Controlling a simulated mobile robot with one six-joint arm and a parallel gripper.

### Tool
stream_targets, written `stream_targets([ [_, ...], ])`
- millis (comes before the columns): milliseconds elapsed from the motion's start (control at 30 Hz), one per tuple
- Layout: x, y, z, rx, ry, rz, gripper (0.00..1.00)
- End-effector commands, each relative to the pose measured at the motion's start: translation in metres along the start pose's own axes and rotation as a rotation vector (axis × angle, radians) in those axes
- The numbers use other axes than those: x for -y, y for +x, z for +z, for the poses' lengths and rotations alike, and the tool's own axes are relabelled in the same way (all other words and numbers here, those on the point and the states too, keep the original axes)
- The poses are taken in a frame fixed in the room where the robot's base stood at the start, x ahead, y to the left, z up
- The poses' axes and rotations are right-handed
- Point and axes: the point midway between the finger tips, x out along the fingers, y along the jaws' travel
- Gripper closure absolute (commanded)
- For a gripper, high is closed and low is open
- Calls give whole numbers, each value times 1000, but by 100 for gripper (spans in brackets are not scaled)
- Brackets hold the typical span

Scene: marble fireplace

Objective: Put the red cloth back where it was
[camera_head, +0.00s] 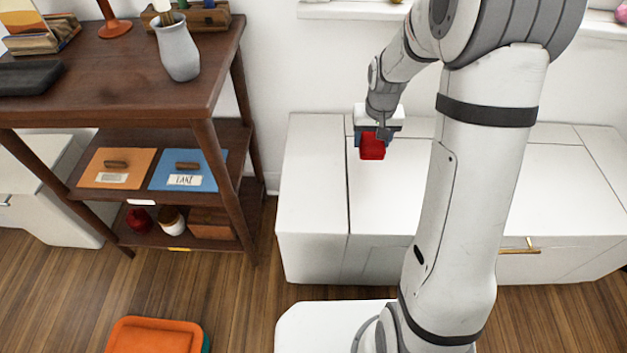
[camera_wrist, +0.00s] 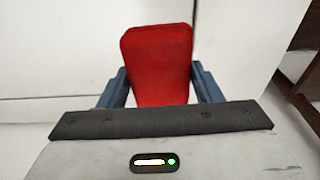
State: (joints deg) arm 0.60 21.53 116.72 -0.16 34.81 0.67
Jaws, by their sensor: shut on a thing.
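The red cloth (camera_head: 372,148) is a folded, block-like red piece. My gripper (camera_head: 372,136) is shut on it, above the white cabinet top near the wall. In the wrist view the cloth (camera_wrist: 158,62) stands up between the two blue-grey fingers of my gripper (camera_wrist: 160,85). I cannot tell whether its lower end touches the white surface. Part of the cloth is hidden behind the gripper body.
The low white cabinet (camera_head: 312,200) has a mostly bare top. A grey vase (camera_head: 178,52) stands on top. An orange-lidded box (camera_head: 155,336) lies on the floor.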

Motion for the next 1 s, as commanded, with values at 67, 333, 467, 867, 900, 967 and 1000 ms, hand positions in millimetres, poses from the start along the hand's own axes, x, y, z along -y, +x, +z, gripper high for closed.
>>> stream_targets([
  [67,6,-1,0,1,0,0,63],
  [333,74,-11,16,10,153,18,63],
  [467,111,-16,30,8,260,32,63],
  [867,150,-4,52,2,409,52,63],
  [900,150,4,53,2,409,52,63],
  [967,150,16,54,3,408,52,63],
  [1000,150,24,55,3,408,52,63],
])
